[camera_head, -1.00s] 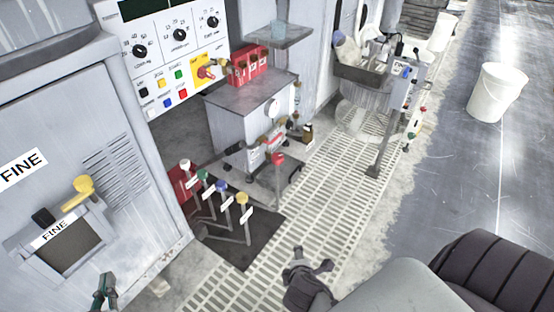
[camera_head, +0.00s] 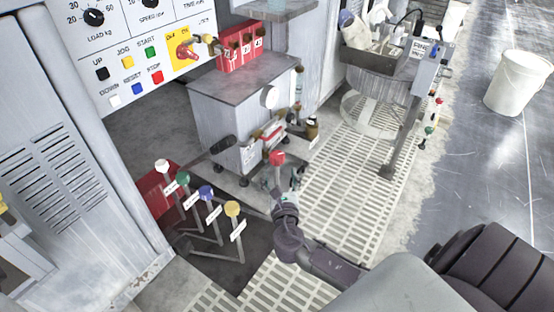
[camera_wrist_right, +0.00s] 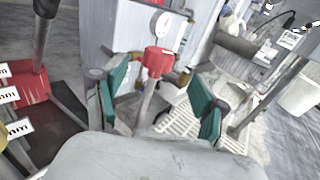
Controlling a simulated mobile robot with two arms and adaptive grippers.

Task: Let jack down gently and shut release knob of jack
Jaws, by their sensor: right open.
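A red jack body (camera_head: 152,198) sits low on the floor at the left in the head view, partly behind levers. Its rod runs up to a black grip (camera_head: 222,145); the body also shows at the left in the right wrist view (camera_wrist_right: 28,98). A red knob (camera_head: 277,158) tops an upright stalk before a grey cabinet. My right gripper (camera_head: 282,183) is open just below and in front of this knob. In the right wrist view the red knob (camera_wrist_right: 158,62) stands between the green-padded fingers (camera_wrist_right: 160,98), apart from both. I cannot tell which knob is the release knob.
Levers with white, green, blue and yellow knobs (camera_head: 205,193) stand left of my right arm. The grey cabinet (camera_head: 240,100) with a gauge (camera_head: 270,97) is behind. Floor grating (camera_head: 350,190) is clear to the right. A white bucket (camera_head: 516,82) stands farther right.

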